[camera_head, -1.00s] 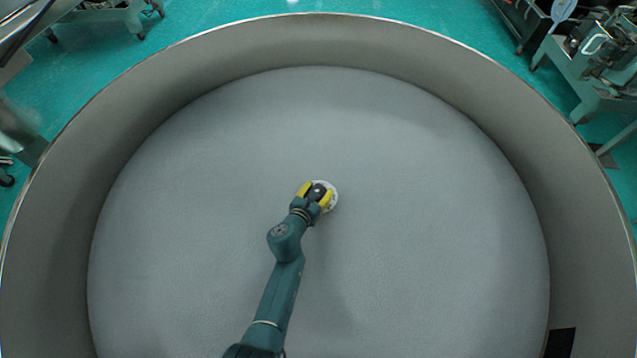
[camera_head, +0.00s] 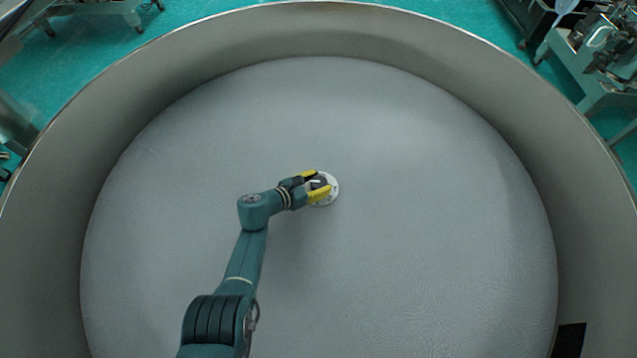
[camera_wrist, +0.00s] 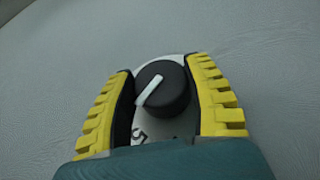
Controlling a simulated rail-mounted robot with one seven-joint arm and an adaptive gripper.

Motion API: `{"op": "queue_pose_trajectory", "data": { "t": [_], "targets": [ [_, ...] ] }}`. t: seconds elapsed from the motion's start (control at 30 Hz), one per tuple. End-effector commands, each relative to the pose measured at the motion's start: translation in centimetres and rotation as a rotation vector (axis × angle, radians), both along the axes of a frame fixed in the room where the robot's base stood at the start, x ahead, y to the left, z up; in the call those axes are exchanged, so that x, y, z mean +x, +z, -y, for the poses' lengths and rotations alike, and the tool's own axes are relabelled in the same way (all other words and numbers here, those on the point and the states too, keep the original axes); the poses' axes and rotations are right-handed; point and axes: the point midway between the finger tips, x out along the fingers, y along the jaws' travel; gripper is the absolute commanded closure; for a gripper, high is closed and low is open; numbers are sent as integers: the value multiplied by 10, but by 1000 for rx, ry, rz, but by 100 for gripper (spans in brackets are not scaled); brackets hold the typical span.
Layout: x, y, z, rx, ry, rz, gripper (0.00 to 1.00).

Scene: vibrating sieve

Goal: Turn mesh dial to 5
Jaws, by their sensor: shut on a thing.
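The mesh dial has a round black knob (camera_wrist: 166,92) with a white pointer line, set on a white round plate (camera_head: 333,191) with printed numerals. My gripper (camera_head: 316,185) reaches it from the left in the head view. In the wrist view, the yellow ribbed fingers of my gripper (camera_wrist: 167,100) lie on both sides of the knob, shut on it. The pointer line runs toward the lower left, ending a little above and left of the numeral 5 (camera_wrist: 138,133). The other numerals are hidden by the knob and fingers.
The dial stands on a wide, bare grey surface (camera_head: 420,240). A high curved grey wall (camera_head: 330,30) rings it. Equipment (camera_head: 605,55) stands outside the wall at the upper right. A small black rectangle (camera_head: 568,340) shows at the lower right.

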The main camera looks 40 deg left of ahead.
Motion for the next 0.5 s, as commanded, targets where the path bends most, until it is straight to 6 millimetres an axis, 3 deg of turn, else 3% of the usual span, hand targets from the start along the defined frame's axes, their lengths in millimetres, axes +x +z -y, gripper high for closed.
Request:
{"op": "queue_pose_trajectory", "data": {
  "t": [0.23,0.27,0.4,0.5],
  "targets": [
    [-1,-3,1,1,-1,-5,84],
    [-1,-3,1,1,-1,-5,44],
    [0,-2,1,1,0,-4,19],
    [0,-1,1,1,0,-3,19]
  ]
}}
